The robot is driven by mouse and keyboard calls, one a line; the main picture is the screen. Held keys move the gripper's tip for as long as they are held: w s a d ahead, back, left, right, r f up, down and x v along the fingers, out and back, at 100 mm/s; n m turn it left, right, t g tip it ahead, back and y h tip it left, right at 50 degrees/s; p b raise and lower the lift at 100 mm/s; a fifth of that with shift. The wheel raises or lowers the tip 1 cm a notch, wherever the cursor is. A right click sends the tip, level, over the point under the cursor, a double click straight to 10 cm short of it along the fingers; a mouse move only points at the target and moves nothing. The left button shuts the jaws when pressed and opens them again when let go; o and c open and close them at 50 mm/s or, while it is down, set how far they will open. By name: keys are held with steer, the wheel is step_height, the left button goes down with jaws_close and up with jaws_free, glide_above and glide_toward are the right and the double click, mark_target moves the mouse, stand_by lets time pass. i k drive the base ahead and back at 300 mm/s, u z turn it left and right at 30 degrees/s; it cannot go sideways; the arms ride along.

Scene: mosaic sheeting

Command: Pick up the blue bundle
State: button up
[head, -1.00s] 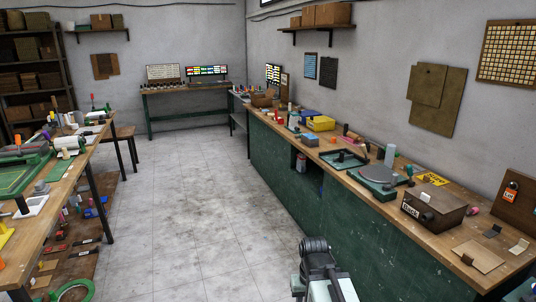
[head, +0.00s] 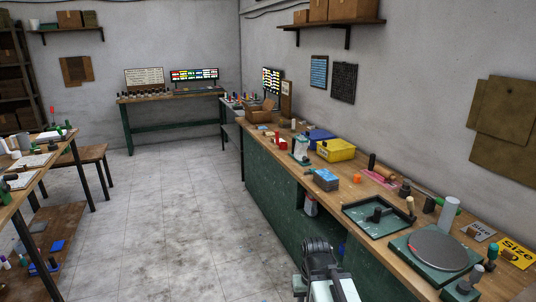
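A small blue-topped block (head: 326,180) sits on the wooden counter at the right and looks like the blue bundle, though its wrapping is too small to make out. It stands in front of the yellow bin. My folded arm shows at the bottom centre with a dark rounded end (head: 320,256), on the floor side of the counter and well short of the block. Its fingers cannot be made out, and nothing is seen held.
The counter (head: 285,165) also bears a yellow bin (head: 336,151), a blue bin (head: 318,136), a dark green tray (head: 378,215) and a round turntable (head: 437,249). The floor (head: 180,210) between is clear.

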mark_target(327, 180)
steer(key=u, duration=0.25)
steer(key=i, duration=1.95)
steer(key=u, duration=0.4)
steer(key=i, duration=0.75)
